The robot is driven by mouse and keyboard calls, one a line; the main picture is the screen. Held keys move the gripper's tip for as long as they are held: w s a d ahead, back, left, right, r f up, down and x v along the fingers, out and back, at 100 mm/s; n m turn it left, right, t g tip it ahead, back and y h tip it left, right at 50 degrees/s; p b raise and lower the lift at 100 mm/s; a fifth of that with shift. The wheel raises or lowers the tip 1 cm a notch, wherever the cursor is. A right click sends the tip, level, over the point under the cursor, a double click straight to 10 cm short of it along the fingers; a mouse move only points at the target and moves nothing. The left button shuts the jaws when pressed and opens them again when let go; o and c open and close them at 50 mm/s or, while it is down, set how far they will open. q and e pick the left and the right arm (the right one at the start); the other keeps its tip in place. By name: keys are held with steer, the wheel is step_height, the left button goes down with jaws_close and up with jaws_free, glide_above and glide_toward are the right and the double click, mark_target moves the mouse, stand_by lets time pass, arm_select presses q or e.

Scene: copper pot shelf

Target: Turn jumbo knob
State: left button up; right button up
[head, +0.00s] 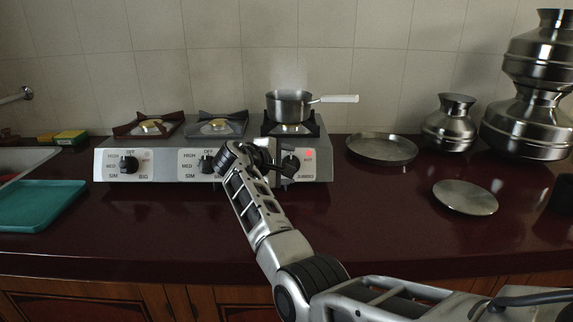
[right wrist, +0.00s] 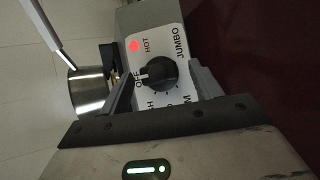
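The jumbo knob (right wrist: 157,73) is black and round on the white panel marked JUMBO, at the right end of the stove (head: 165,162). Its pale mark points towards the OFF label in the right wrist view. The red HOT light (right wrist: 134,46) beside it is lit. My right gripper (right wrist: 160,88) is open, with one finger on each side of the knob; a gap seems to show, and I cannot tell whether either finger touches. In the head view my right gripper (head: 280,160) partly covers this knob (head: 291,165). My left gripper is not in view.
A steaming saucepan (head: 289,106) stands on the right burner, its white handle pointing right. Two other knobs (head: 128,164) are on the stove's left and middle panels. A metal plate (head: 381,148), a disc (head: 465,197) and metal pots (head: 450,122) stand right; a teal tray (head: 40,206) lies left.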

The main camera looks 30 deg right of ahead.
steer(key=shift+r, duration=0.1)
steer(key=v, duration=1.6)
